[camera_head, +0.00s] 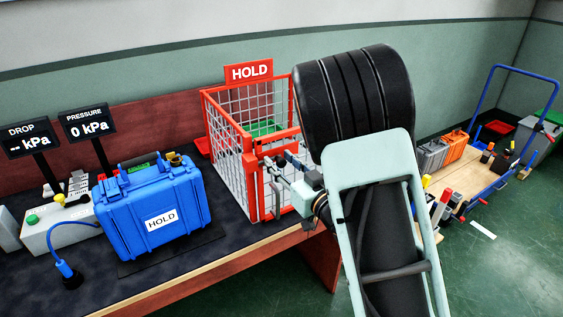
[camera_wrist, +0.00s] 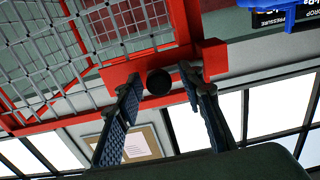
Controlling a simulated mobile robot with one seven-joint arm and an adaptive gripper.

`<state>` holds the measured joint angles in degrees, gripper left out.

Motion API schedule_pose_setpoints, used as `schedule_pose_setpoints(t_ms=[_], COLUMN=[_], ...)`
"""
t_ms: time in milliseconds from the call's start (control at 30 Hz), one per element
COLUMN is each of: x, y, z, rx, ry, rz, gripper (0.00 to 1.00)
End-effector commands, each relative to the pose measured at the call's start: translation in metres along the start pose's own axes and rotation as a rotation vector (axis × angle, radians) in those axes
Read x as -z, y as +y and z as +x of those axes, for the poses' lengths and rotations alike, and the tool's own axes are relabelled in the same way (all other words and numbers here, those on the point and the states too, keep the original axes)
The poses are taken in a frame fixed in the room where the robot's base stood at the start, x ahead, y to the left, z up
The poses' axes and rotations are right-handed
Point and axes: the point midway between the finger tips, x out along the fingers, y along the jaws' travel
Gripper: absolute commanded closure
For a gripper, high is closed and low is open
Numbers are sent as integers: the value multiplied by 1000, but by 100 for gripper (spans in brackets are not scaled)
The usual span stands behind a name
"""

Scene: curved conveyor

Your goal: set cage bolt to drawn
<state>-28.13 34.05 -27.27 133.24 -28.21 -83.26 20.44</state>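The red cage (camera_head: 250,150) with wire mesh and a red HOLD sign (camera_head: 249,72) stands on the dark bench. In the wrist view, the cage's red frame (camera_wrist: 120,74) runs across the upper part. A round black knob (camera_wrist: 158,82), which looks like the end of the cage bolt, is seen end-on at this frame. My gripper (camera_wrist: 160,78) has its two fingers apart, one on each side of the knob, with gaps visible. In the head view my gripper (camera_head: 276,170) is at the cage's front right side. The bolt's shaft and its position cannot be made out.
A blue HOLD case (camera_head: 155,215) stands left of the cage, near DROP (camera_head: 28,134) and PRESSURE (camera_head: 87,122) displays. A blue-handled cart (camera_head: 463,182) with boxes is at the right. The green floor (camera_head: 500,265) is mostly open there.

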Motion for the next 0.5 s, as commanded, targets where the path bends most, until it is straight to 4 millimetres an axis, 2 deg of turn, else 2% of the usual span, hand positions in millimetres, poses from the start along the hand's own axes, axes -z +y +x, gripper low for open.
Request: schedule_pose_setpoints(t_ms=[167, 500], x=[0, 0], y=[0, 0], z=[0, 0], rx=[0, 0], ry=[0, 0], rz=[0, 0], gripper=[65, 100])
